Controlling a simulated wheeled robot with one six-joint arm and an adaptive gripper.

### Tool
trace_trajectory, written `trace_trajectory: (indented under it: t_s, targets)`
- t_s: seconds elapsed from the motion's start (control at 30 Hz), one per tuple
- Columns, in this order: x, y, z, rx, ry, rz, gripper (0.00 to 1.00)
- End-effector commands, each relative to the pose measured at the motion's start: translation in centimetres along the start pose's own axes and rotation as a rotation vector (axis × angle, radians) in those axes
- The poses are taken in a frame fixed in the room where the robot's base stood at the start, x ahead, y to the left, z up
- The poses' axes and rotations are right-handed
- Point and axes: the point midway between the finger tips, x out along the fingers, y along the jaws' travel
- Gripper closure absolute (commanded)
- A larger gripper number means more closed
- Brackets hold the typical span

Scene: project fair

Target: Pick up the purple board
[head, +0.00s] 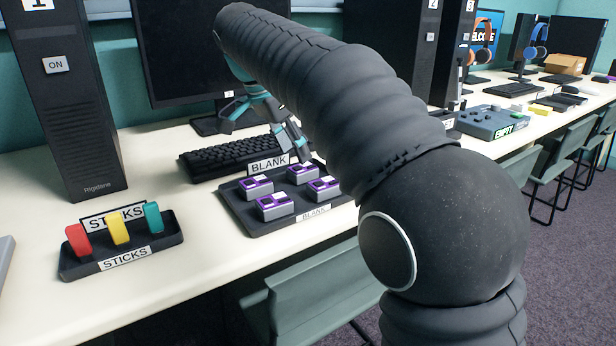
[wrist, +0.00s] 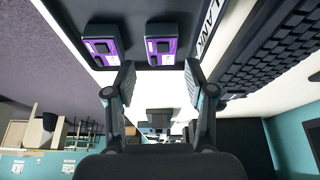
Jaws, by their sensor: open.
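Several purple-topped grey boards sit in a black tray (head: 256,228) labelled BLANK in the head view: a back left board (head: 257,186), a front left board (head: 275,207), a back right board (head: 302,173) and a front right board (head: 324,190). They look alike. My gripper (head: 268,126) is open and empty, above the desk near the tray's back edge. In the wrist view, its spread fingers (wrist: 160,72) frame empty space. Two boards show past the fingertips there, one at the left (wrist: 101,46) and one nearer the middle (wrist: 162,46), apart from the fingers.
A keyboard (head: 232,155) and a monitor (head: 180,50) stand behind the tray. A black STICKS tray (head: 155,244) with red, yellow and teal sticks is at left, beside a tall computer tower (head: 70,100). A green chair (head: 320,300) stands in front. Bare desk separates the trays.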

Motion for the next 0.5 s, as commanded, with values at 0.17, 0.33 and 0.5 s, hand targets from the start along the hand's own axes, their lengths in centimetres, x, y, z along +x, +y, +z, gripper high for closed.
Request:
trace_trajectory:
  t_s: [0.17,0.33,0.5]
  targets:
    - [1.1,-0.1,0.0,-0.002,0.000,0.000,0.46]
    - [3.5,-0.4,-0.1,-0.002,0.000,0.001,0.46]
    - [5.1,-0.4,-0.1,-0.003,0.000,-0.001,0.46]
